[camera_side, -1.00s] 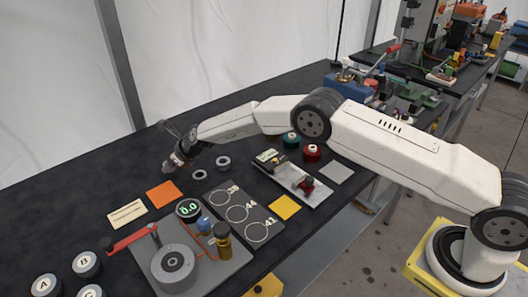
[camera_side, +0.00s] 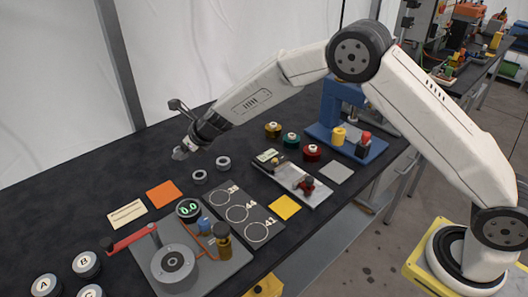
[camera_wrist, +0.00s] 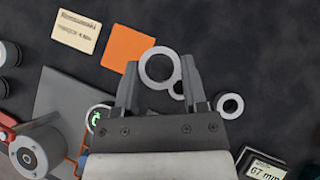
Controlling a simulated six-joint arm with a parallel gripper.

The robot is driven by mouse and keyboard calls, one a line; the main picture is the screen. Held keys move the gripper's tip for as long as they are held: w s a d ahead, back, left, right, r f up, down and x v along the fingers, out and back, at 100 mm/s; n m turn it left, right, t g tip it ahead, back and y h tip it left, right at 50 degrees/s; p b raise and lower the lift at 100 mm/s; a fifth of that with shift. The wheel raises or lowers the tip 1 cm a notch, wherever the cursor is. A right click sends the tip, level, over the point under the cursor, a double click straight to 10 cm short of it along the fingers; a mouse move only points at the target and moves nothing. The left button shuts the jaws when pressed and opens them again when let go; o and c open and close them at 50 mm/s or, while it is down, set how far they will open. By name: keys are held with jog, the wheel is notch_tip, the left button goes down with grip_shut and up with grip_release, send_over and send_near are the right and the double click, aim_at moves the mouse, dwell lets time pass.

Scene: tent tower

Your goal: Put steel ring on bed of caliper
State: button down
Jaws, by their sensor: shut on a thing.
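My gripper (camera_side: 181,152) is shut on a steel ring, raised above the dark table. In the wrist view the held steel ring (camera_wrist: 159,65) sits between the tips of my gripper (camera_wrist: 160,72). Two other grey rings, a nearer one (camera_side: 199,177) and a farther one (camera_side: 223,162), lie on the table below and to the right. The caliper (camera_side: 318,196) lies farther right, with a pale bed, a small display and a dark red-topped part. Its display (camera_wrist: 264,168) shows at the wrist view's lower right corner, reading about 67 mm; the bed is out of that view.
A grey board with three marked circles (camera_side: 240,213) lies in front of the caliper. A grey station with a red lever (camera_side: 130,238) stands front left. Orange (camera_side: 164,194) and yellow (camera_side: 285,207) squares lie flat. Colored spools (camera_side: 291,140) and a blue press (camera_side: 345,110) stand behind the caliper.

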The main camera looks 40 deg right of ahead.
jog(key=s+d+r, duration=0.1)
jog(key=s+r, duration=0.2)
jog(key=s, duration=0.3)
jog(key=shift+s+d, duration=0.25)
jog(key=shift+d, duration=0.05)
jog(key=shift+d, duration=0.15)
dwell(0.5)
jog(key=s+d+r+n+g+y, duration=0.1)
jog(key=s+d+n+g+y, duration=0.15)
jog(key=s+d, duration=1.45)
jog(key=s+d+n, duration=0.2)
jog(key=s+d, duration=0.1)
jog(key=s, duration=0.6)
jog(key=shift+s+d+r, duration=0.2)
jog(key=shift+d+r, duration=0.05)
jog(key=shift+w, duration=0.1)
